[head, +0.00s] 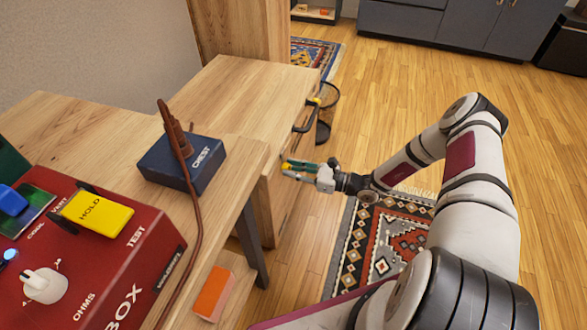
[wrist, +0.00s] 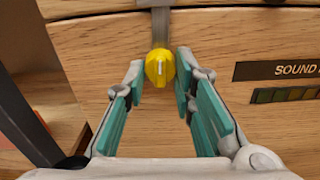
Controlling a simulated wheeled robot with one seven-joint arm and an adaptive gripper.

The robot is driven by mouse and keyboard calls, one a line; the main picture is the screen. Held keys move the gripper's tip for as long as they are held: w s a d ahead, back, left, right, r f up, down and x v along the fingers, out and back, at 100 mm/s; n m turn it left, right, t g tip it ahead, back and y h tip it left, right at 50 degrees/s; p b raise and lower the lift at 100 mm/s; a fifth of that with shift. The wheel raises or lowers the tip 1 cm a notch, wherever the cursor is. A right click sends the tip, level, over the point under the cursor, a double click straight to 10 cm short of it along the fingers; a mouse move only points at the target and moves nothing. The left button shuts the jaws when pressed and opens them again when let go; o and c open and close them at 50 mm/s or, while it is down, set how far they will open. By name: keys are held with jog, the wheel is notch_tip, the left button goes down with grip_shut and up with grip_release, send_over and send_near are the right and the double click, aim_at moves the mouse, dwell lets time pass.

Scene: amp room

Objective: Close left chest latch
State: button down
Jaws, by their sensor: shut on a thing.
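The wooden chest (head: 235,90) stands beyond the near desk, with its front facing right. Its left latch shows in the wrist view as a yellow knob (wrist: 160,68) with a pale line, below a grey metal strap (wrist: 160,22) on the wooden front. My gripper (head: 288,167) is at the near end of the chest front, and its teal fingers show in the wrist view (wrist: 160,82). The fingertips are closed on either side of the yellow knob. In the head view the gripper hides most of this latch. Another yellow latch (head: 314,101) sits farther along the front.
A dark handle (head: 303,120) sticks out between the latches. A blue box marked CHEST (head: 182,163) with a brown cable and a red control box (head: 95,265) stand on the desk. A wire basket (head: 327,98) stands beyond the chest. Open floor lies to the right.

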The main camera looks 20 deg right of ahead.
jog(key=shift+n, duration=0.5)
jog(key=c, duration=1.4)
grip_release()
jog(key=shift+d, duration=0.1)
jog(key=v, duration=1.2)
